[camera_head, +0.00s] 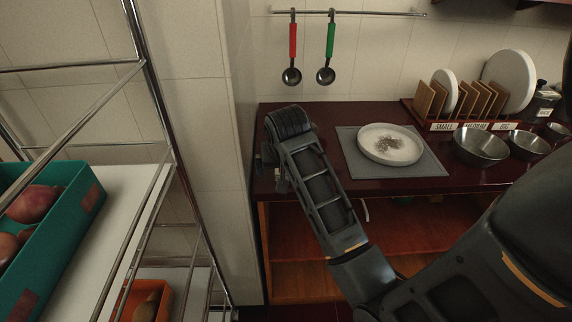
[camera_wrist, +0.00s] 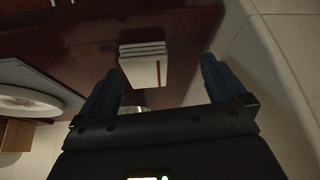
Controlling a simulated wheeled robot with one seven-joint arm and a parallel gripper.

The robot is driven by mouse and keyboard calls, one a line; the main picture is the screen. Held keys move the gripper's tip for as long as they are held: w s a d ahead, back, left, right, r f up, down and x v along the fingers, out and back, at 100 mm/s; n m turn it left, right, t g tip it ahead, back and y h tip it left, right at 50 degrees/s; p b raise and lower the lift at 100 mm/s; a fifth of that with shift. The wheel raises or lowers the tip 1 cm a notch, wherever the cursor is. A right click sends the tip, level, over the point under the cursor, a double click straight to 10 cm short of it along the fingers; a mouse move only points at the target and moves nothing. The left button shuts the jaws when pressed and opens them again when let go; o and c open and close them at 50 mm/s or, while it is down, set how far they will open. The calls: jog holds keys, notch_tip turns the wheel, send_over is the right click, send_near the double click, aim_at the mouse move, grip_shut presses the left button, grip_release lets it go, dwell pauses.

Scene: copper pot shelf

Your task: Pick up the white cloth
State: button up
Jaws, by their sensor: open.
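The white cloth (camera_wrist: 145,68) shows in the wrist view as a small folded stack with a red stripe near its right edge. It lies on the dark red counter (camera_wrist: 70,30). My gripper (camera_wrist: 162,68) is open, one finger on each side of the cloth in the picture. The cloth is closer to the left finger. No finger visibly grips it, and the remaining height above it is hard to tell. In the head view my gripper (camera_head: 275,174) is at the counter's left end, mostly behind my arm. The cloth is hidden there.
A white plate (camera_head: 410,146) with dark specks sits on a grey mat (camera_head: 346,143) right of my arm. Metal bowls (camera_head: 480,148) and a plate rack (camera_head: 412,114) stand farther right. A tiled wall (camera_head: 238,200) borders the counter's left end. A wire shelf (camera_head: 118,190) holds a teal crate (camera_head: 75,215).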

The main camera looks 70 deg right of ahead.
jog(key=shift+m+g+y, duration=0.3)
jog(key=shift+m+g, duration=0.2)
jog(key=shift+m, duration=0.3)
jog(key=d+r, duration=0.2)
jog(key=d, duration=0.1)
jog(key=d+r, duration=0.1)
jog(key=r, duration=0.1)
jog(key=shift+s+d, duration=0.15)
jog(key=shift+s, duration=0.1)
jog(key=shift+x, duration=1.2)
jog(key=shift+a+p+x, duration=0.2)
jog(key=shift+p+x, duration=0.15)
jog(key=shift+x, duration=0.95)
jog(key=shift+a+p+x, duration=0.2)
jog(key=shift+p+x, duration=0.15)
jog(key=shift+x, duration=0.95)
jog(key=shift+s+f, duration=0.1)
jog(key=shift+f, duration=0.3)
jog(key=c, duration=1.1)
